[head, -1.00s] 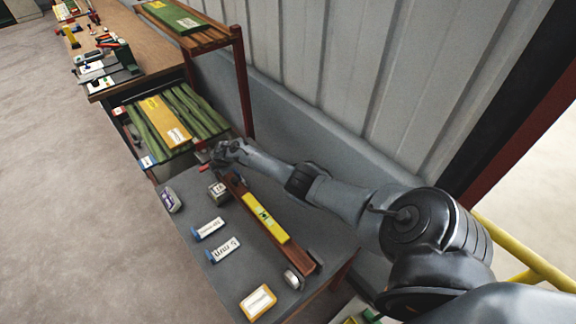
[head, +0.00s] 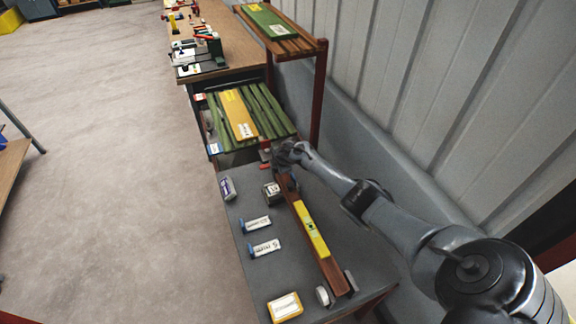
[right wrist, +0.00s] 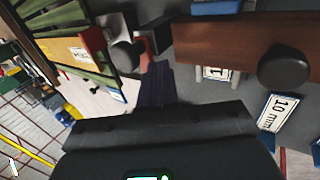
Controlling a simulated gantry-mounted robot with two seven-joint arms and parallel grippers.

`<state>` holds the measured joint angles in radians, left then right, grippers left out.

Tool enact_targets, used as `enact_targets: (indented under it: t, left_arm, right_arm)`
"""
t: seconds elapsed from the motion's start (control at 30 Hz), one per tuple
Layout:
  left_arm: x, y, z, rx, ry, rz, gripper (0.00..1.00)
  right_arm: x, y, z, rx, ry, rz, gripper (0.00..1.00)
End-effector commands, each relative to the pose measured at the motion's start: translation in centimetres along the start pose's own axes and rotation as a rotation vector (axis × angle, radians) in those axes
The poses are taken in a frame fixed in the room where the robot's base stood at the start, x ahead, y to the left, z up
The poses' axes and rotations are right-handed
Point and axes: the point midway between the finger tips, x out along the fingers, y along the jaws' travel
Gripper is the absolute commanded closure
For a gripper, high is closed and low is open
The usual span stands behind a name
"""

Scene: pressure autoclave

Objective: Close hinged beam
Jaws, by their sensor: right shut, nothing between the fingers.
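The reddish-brown beam (head: 325,262) lies lengthwise along the grey bench top (head: 240,277), with a yellow spirit level (head: 310,230) along it. In the right wrist view the beam (right wrist: 225,42) runs across the upper right, with a black round knob (right wrist: 283,67) in front of it. A small red part (head: 265,155) sits by the beam's far end. My right gripper (head: 283,158) is at that far end, shut and empty; whether it touches the beam is unclear. My left gripper is out of view.
Label blocks (head: 257,224), a dark-faced block (head: 271,190) and a yellow-framed box (head: 285,307) stand on the bench left of the beam. A rack with green slats (head: 272,107) lies beyond. The corrugated wall (head: 400,90) is close on the right. Floor at left is open.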

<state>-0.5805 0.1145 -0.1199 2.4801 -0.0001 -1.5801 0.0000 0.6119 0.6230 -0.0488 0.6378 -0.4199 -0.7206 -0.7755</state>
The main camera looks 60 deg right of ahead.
Motion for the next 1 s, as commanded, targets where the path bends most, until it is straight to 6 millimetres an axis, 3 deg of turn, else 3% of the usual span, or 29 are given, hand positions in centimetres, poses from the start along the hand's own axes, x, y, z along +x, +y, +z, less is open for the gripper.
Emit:
enact_targets:
  t: [0.07, 0.4, 0.7, 0.87, 1.0]
  left_arm:
    - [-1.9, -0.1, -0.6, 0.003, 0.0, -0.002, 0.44]
    - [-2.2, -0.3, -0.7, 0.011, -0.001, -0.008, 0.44]
    - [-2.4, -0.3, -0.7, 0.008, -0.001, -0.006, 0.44]
    - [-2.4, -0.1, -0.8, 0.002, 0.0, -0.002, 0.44]
    - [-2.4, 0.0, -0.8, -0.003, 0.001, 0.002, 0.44]
  right_arm:
    - [-1.8, 1.1, 0.1, -0.001, -0.001, 0.001, 1.0]
    - [-6.9, 4.3, 0.0, -0.001, 0.001, 0.002, 1.0]
    - [-9.1, 5.6, 0.0, -0.001, 0.001, 0.0, 1.0]
    - [-9.1, 4.6, -1.0, -0.003, -0.004, -0.002, 1.0]
    - [-8.7, 0.8, -4.0, -0.004, -0.013, -0.004, 1.0]
